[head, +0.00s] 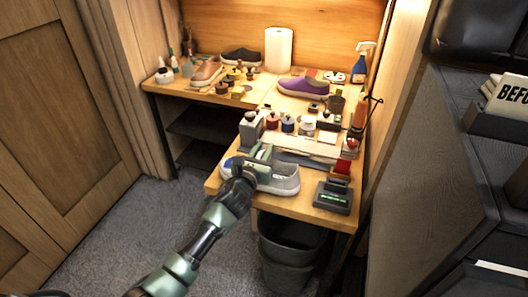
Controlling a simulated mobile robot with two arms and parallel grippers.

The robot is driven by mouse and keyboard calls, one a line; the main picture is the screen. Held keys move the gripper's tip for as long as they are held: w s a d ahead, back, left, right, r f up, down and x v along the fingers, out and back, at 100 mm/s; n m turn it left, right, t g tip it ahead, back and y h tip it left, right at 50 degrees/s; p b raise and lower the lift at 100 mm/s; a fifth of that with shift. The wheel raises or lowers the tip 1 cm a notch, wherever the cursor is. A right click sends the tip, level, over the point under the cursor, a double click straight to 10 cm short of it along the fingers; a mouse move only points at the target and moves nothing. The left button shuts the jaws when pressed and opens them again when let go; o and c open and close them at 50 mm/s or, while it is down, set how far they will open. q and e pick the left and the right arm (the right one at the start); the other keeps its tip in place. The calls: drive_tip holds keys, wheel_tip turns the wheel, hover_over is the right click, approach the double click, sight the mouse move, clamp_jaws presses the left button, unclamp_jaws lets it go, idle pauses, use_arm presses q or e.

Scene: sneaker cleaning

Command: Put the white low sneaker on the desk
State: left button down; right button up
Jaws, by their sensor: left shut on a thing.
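A low sneaker (284,180), pale grey-white with a white sole and a blue patch at its left end, is at the front left edge of the wooden desk (302,206). My left gripper (261,157) is shut on this white low sneaker from above. The gripper and wrist hide part of the shoe's left half. I cannot tell whether the sole touches the desk top or hangs just over it. My right gripper is not in view.
A black device with a green display (333,197) stands right of the sneaker. Bottles and jars crowd behind it. A purple shoe (302,87), a brown shoe (206,72) and a paper roll (278,49) stand further back. A dark bin (289,251) is below the desk's front edge.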

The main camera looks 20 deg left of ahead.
use_arm(q)
drive_tip(key=c, duration=1.2)
unclamp_jaws()
drive_tip(key=shift+f, duration=0.15)
drive_tip(key=shift+s, duration=0.1)
drive_tip(key=s, duration=0.8)
drive_tip(key=s+r, duration=0.1)
drive_tip(key=s, duration=0.2)
drive_tip(key=shift+s+a, duration=0.2)
drive_tip(key=shift+s, duration=0.2)
